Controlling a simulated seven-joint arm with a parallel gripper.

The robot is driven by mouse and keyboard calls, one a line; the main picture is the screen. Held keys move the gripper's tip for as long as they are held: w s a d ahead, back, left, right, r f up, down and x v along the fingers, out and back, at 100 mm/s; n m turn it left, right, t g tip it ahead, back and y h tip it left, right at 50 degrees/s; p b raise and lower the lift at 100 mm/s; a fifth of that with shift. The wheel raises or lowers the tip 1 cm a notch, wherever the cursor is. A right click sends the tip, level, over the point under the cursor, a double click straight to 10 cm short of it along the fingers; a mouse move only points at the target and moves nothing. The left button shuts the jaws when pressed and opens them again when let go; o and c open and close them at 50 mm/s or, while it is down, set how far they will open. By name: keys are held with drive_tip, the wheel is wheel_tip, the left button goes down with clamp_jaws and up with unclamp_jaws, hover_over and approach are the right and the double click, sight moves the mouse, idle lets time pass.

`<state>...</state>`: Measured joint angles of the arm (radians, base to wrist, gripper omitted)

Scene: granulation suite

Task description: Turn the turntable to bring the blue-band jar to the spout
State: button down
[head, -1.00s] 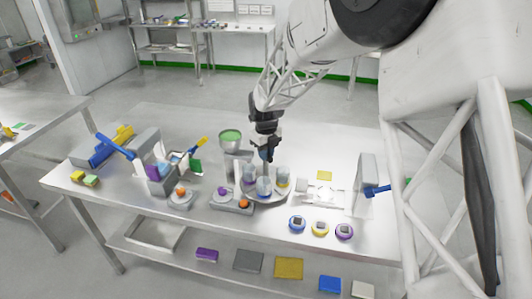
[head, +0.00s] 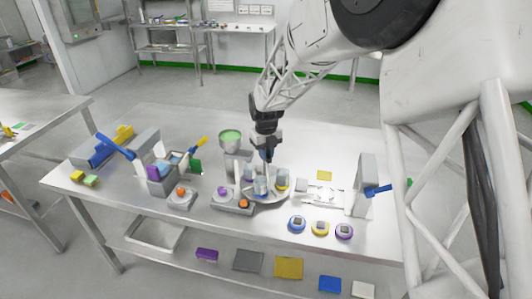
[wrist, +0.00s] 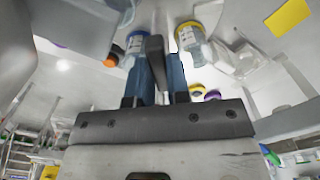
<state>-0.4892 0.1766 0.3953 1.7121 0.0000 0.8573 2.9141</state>
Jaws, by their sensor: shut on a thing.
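The round turntable (head: 277,199) is on the steel table, right of the hopper (head: 230,139) with green contents. The blue-band jar (head: 260,187) stands upright at the turntable's front. The yellow-band jar (head: 283,181) is at its right, and a third jar (head: 249,173) is at its back left. My gripper (head: 267,157) is above the middle of the turntable. In the wrist view its blue fingers (wrist: 161,80) are shut on a grey upright post (wrist: 155,50). The blue-band jar (wrist: 135,42) and yellow-band jar (wrist: 190,38) show on either side. The spout's outlet is not clear.
A grey block with purple and orange knobs (head: 232,206) stands just front left of the turntable. Blue, yellow and purple round pieces (head: 320,228) lie at the front right. A white stand with a blue lever (head: 366,185) is at the right.

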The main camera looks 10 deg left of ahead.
drive_tip(key=c, duration=1.1)
unclamp_jaws()
drive_tip(key=shift+r, duration=3.9)
drive_tip(key=shift+c, duration=0.3)
